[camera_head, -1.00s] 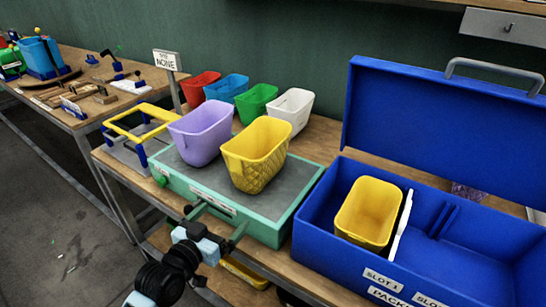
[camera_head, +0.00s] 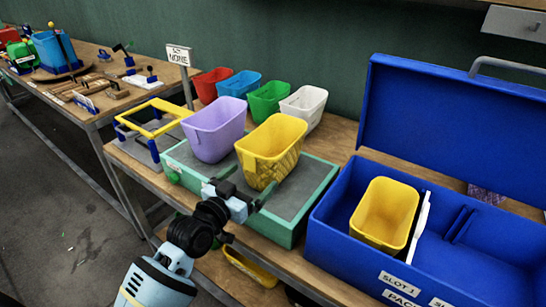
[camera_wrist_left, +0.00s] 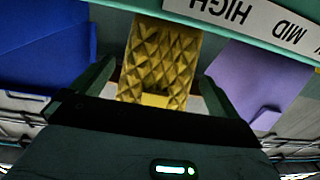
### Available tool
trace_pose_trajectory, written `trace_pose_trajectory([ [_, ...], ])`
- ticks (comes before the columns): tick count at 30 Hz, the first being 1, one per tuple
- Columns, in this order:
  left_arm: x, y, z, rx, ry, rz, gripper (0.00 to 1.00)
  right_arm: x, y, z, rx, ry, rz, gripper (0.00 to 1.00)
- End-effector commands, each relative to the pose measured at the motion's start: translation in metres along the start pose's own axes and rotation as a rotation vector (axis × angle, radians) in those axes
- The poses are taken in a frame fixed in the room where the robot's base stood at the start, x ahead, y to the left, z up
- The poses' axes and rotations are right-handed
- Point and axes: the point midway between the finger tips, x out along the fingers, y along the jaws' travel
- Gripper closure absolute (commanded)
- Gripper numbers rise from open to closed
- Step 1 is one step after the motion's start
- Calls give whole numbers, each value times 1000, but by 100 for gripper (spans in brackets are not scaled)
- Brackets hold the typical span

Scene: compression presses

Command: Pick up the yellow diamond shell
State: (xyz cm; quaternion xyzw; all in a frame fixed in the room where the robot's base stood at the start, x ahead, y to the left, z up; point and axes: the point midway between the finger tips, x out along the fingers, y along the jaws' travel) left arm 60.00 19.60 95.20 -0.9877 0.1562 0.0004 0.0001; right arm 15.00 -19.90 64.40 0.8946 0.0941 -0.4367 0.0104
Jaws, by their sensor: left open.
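The yellow diamond shell (camera_head: 272,152) is an open-topped yellow tub with a raised diamond pattern. It stands upright on the grey top of the green-edged press base (camera_head: 300,218). My left gripper (camera_head: 254,180) is open at its near side, low down, with one finger toward each side of the shell. In the left wrist view the patterned wall of the shell (camera_wrist_left: 160,60) shows between the two spread fingers (camera_wrist_left: 156,78). I cannot tell whether the fingers touch it. My right gripper is not in view.
A lilac tub (camera_head: 215,130) stands close on the shell's left. Red, blue, green and white tubs (camera_head: 303,106) stand behind. A blue case (camera_head: 335,232) on the right holds another yellow tub (camera_head: 385,213). A yellow-handled frame (camera_head: 150,120) is at the left.

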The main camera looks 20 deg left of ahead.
Motion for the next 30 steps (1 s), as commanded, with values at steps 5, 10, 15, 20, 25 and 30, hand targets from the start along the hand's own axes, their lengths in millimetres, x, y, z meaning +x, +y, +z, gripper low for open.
trace_pose_trajectory([
  [5, 21, -1, -2, -1, 3, 0, 0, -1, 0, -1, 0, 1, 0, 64],
  [10, 41, -1, -1, -1, 2, 0, 0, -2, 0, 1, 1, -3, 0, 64],
  [15, 49, -1, 0, 0, 1, 0, 0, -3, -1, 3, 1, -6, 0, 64],
  [20, 50, -1, 0, 0, 2, 0, 0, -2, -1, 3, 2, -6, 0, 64],
  [25, 49, -1, 0, 0, 1, 0, 16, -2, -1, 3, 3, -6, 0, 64],
  [30, 49, -1, -1, 0, 2, 0, 31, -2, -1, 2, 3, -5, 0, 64],
])
